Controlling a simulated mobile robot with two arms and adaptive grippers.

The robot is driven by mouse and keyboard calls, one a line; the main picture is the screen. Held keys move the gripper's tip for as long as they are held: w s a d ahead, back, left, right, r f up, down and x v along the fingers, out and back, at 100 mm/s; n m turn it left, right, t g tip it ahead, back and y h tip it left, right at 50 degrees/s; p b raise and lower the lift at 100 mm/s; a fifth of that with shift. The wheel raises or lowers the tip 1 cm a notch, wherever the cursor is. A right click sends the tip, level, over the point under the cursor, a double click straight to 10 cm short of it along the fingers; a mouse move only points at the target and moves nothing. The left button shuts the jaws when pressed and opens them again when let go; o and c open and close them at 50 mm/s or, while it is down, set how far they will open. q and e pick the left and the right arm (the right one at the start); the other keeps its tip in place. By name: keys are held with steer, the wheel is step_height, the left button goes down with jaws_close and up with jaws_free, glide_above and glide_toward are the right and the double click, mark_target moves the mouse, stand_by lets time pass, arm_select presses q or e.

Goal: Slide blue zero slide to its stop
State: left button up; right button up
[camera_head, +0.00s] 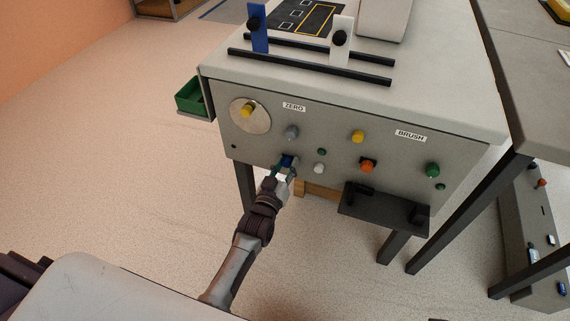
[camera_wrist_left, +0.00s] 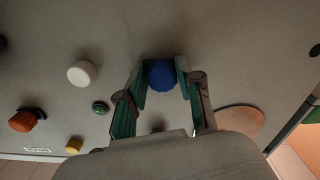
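The blue slide (camera_head: 259,28), an upright blue plate with a black knob, stands at the left part of two black rails (camera_head: 310,57) on the bench top. My left gripper (camera_head: 287,163) is below and apart from it, at the front panel. Its fingers (camera_wrist_left: 162,78) are on both sides of a round blue knob (camera_wrist_left: 161,74) and appear to touch it. In the head view the blue knob (camera_head: 287,160) is partly hidden by the fingers. The ZERO label (camera_head: 294,107) is above it on the panel. My right gripper is not in view.
A white slide (camera_head: 342,40) with a black knob stands farther right on the rails. The panel (camera_head: 230,125) carries yellow, grey, white, orange and green knobs. A black bracket (camera_head: 385,210) juts out at lower right. A green bin (camera_head: 190,97) hangs at left.

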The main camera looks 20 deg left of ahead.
arm_select(q)
steer(key=o, duration=0.3)
steer(key=shift+d, duration=0.2)
steer(key=shift+a, duration=0.1)
steer(key=shift+s, duration=0.35)
steer(key=s, duration=1.1)
steer(key=shift+s+a, duration=0.15)
